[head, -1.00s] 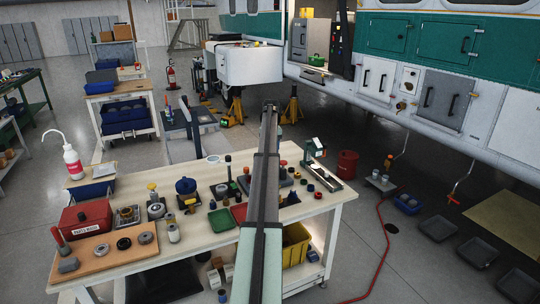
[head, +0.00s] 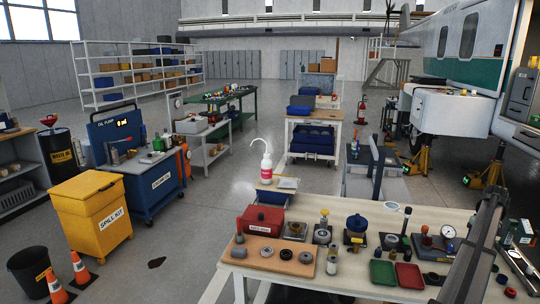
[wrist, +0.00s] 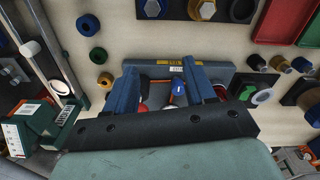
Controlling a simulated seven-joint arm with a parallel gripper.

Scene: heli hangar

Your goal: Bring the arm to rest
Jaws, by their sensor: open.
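My gripper (wrist: 162,72) shows in the wrist view with its two blue fingers apart. It points down over the workbench (head: 455,213). A grey block with a yellow label (wrist: 175,64), a small blue part (wrist: 179,88) and some red parts show between and beyond the fingers. I see no part held, and cannot tell how high the fingers are above them. In the head view my dark arm link slants across the lower right, over the right part of the bench. The gripper itself does not show there.
The bench carries a red box (head: 262,220), a wood board (head: 268,258), green (head: 382,272) and red (head: 409,275) trays and several small parts. A helicopter (head: 465,45) stands behind at the right. A yellow spill kit (head: 90,212) stands left.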

